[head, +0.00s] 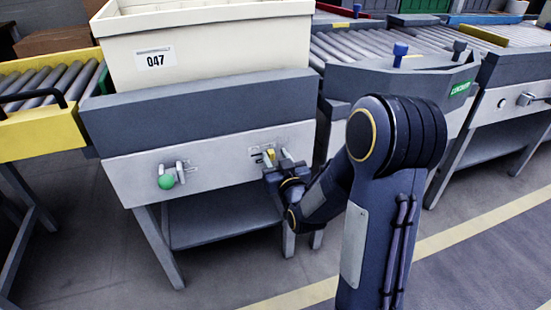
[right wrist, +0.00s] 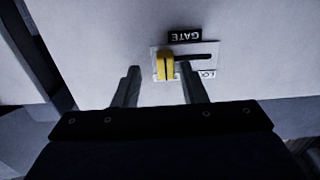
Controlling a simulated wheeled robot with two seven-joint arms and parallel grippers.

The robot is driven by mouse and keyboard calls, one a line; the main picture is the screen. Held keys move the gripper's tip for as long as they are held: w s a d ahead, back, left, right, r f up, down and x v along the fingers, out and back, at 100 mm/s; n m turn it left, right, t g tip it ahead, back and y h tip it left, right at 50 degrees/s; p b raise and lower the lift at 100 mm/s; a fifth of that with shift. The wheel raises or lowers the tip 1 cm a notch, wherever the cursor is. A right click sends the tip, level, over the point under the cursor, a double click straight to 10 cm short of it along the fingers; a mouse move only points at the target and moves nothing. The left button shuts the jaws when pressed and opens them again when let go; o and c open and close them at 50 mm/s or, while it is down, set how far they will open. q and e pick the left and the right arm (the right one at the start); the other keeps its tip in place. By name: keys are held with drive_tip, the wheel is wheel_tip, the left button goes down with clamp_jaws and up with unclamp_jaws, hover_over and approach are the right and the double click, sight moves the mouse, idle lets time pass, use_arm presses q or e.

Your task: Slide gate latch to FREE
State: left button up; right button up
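The yellow gate latch (right wrist: 165,66) is at the left end of a dark horizontal slot (right wrist: 195,57) in a light plate. An upside-down GATE label (right wrist: 185,36) sits above it in the right wrist view. In the head view the latch (head: 269,155) is on the pale front panel, partly behind my right gripper (head: 278,162). My right gripper (right wrist: 160,68) is open, with the latch between its fingertips in the picture. I cannot tell whether either finger touches it. My left gripper is out of view.
A green ball knob (head: 166,182) on a bracket is left on the same panel. A cream bin labelled 047 (head: 205,48) stands on top. Roller conveyors flank it, with a blue knob (head: 400,49) on the right one. Floor in front is clear.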

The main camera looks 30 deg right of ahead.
drive_tip(key=shift+s, duration=0.1)
drive_tip(key=v, duration=0.7)
drive_tip(key=shift+s+p, duration=0.3)
drive_tip(key=shift+p, duration=0.05)
